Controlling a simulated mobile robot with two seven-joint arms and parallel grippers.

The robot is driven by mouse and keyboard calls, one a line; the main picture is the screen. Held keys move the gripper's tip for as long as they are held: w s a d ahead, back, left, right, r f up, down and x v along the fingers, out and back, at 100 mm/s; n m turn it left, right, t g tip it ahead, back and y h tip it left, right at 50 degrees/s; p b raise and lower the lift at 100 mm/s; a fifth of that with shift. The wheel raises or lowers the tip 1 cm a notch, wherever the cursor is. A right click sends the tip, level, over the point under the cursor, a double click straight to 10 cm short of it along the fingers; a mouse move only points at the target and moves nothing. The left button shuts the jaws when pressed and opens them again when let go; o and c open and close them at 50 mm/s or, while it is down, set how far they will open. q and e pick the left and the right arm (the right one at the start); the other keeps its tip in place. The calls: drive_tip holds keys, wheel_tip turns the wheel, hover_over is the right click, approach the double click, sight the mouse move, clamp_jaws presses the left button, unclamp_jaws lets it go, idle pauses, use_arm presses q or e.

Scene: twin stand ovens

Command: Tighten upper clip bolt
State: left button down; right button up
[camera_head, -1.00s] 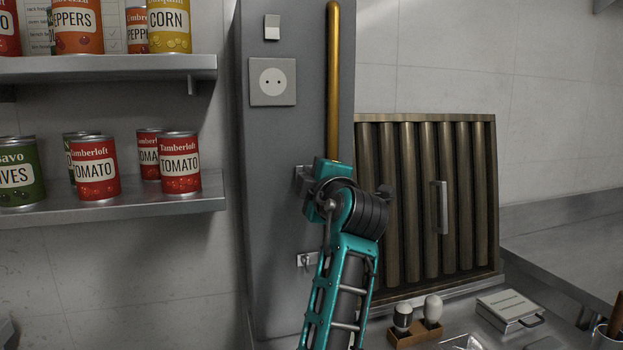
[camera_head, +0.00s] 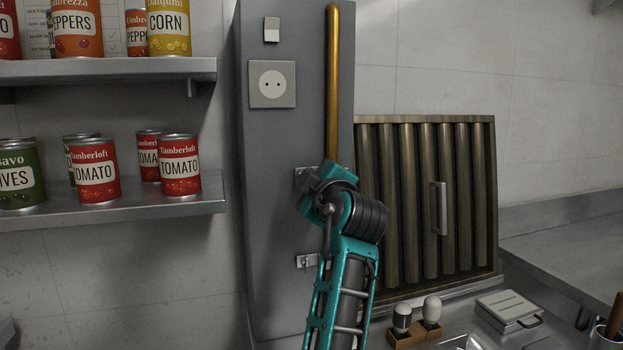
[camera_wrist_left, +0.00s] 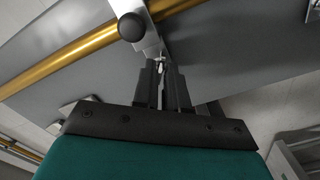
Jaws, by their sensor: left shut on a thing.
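A brass pipe (camera_head: 333,80) runs vertically down a grey column. The upper clip (camera_head: 302,176) is a light metal bracket at the pipe, mostly covered by my wrist. My left gripper (camera_head: 318,188) is at this clip; its fingertips are hidden in the head view. In the left wrist view my left gripper (camera_wrist_left: 161,76) is shut on the small clip bolt (camera_wrist_left: 160,67), beside the pipe (camera_wrist_left: 75,55). The clip plate (camera_wrist_left: 145,40) shows just beyond the fingertips. A lower clip (camera_head: 307,260) with a small bolt sits below. My right gripper is out of view.
A socket (camera_head: 272,82) and a switch (camera_head: 272,28) are on the column (camera_head: 270,140). Shelves (camera_head: 130,205) with cans stand at left. A ribbed filter panel (camera_head: 425,200) leans at right, above shakers (camera_head: 417,315) and a metal box (camera_head: 508,310).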

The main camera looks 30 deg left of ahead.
use_arm(q)
drive_tip(key=shift+a+m+p, duration=0.1)
drive_tip(key=shift+m+p, duration=2.9)
drive_tip(key=shift+m, duration=11.8)
drive_tip(key=c, duration=1.1)
unclamp_jaws()
